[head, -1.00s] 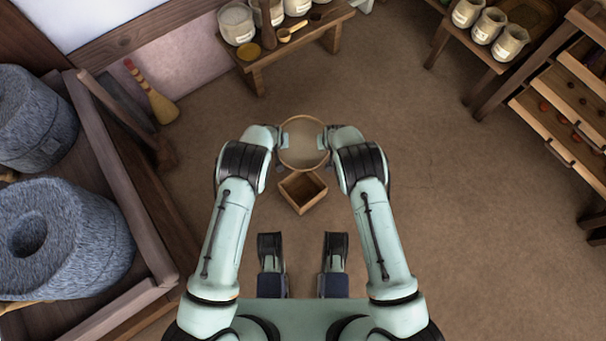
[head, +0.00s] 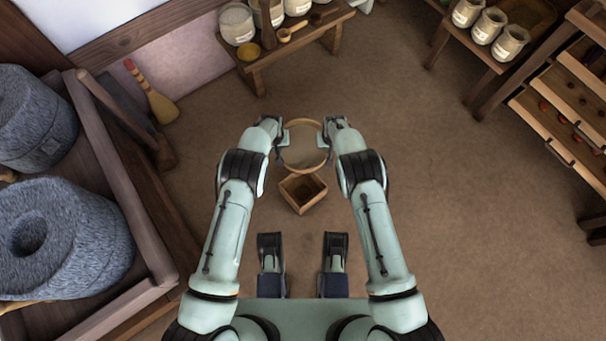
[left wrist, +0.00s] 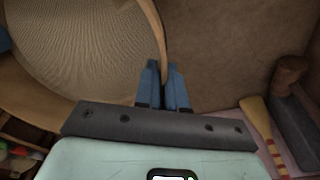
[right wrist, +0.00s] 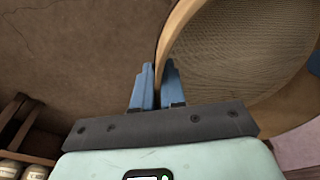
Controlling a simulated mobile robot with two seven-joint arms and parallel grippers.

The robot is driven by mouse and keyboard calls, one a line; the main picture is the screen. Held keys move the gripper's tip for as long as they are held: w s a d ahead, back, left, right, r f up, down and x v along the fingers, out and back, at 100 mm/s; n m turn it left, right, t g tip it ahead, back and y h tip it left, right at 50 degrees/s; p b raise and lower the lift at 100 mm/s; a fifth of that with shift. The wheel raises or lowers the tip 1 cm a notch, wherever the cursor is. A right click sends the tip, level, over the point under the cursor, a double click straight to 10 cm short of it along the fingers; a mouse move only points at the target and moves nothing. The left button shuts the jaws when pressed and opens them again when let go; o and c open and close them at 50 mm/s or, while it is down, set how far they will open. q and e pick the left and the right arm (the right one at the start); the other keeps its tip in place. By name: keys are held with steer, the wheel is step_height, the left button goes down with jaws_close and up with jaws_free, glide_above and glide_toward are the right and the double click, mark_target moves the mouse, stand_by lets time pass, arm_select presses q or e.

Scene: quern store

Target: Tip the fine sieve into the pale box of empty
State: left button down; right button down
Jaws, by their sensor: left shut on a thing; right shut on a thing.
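The fine sieve (head: 303,123) is a round wooden hoop with a fine mesh, held up between my two grippers in the head view. My left gripper (head: 284,136) is shut on its left rim, and the blue fingers pinch the hoop (left wrist: 164,62) in the left wrist view. My right gripper (head: 325,136) is shut on the right rim, and the right wrist view shows the hoop (right wrist: 175,42) between its fingers. The mesh looks bare where it shows. The pale box (head: 303,207) is an open square wooden box on the floor, just nearer to me than the sieve.
A bench (head: 293,53) with tubs and a scoop stands at the back. A table (head: 468,55) with several pots and a drawer rack (head: 560,118) stand right. Millstones (head: 60,240) lie in a wooden bay at left; a brush (head: 160,104) leans near the wall. Floor around the box is clear.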

arm_select(q)
steer(key=shift+d+f+g, duration=0.15)
steer(key=shift+f+g, duration=0.5)
steer(key=shift+g, duration=0.05)
arm_select(e)
steer(key=shift+a+f+g, duration=0.1)
steer(key=shift+f+g, duration=0.6)
steer(key=shift+s, duration=0.15)
